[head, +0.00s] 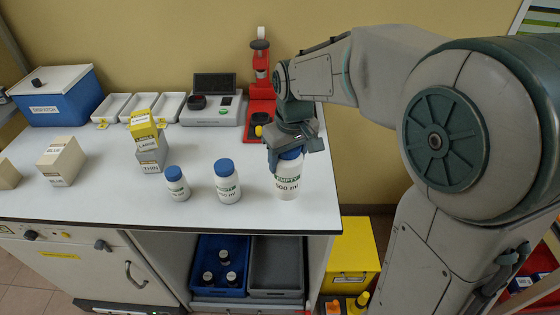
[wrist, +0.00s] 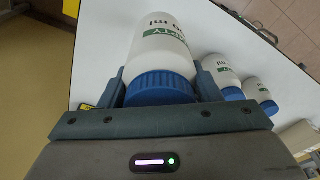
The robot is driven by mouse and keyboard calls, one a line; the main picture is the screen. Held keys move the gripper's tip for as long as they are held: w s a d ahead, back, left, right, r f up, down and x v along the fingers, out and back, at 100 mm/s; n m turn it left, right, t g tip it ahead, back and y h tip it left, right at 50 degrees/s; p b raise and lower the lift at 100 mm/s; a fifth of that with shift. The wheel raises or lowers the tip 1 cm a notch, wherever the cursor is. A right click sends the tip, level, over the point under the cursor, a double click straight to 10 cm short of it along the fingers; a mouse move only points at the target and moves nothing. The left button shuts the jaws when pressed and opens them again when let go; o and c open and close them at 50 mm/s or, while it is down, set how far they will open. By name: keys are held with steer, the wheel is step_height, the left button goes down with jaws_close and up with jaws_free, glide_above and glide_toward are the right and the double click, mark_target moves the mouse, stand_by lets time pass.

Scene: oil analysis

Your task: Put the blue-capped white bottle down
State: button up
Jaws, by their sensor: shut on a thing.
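The blue-capped white bottle (head: 287,180) has a green "EMPTY" label and "500 ml" print, and it is upright at the right end of the white bench (head: 110,200). My gripper (head: 287,152) is above it and shut on its blue cap. In the wrist view the blue cap (wrist: 160,87) sits between the two fingers, with the white body beyond it. The bottle's base shows near the bench's front right edge; I cannot tell whether it touches the top.
Two smaller blue-capped white bottles (head: 228,183) (head: 177,184) stand to the left. The bench middle is partly clear.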

steer(key=w+a+f, duration=0.1)
steer(key=w+f, duration=0.1)
steer(key=w, duration=0.1)
steer(key=shift+a+f, duration=0.1)
steer(key=shift+a, duration=0.3)
steer(key=shift+f+p, duration=0.5)
steer(key=shift+f, duration=1.45)
steer(key=shift+f, duration=0.2)
steer(key=o, duration=1)
steer(key=shift+r, duration=0.1)
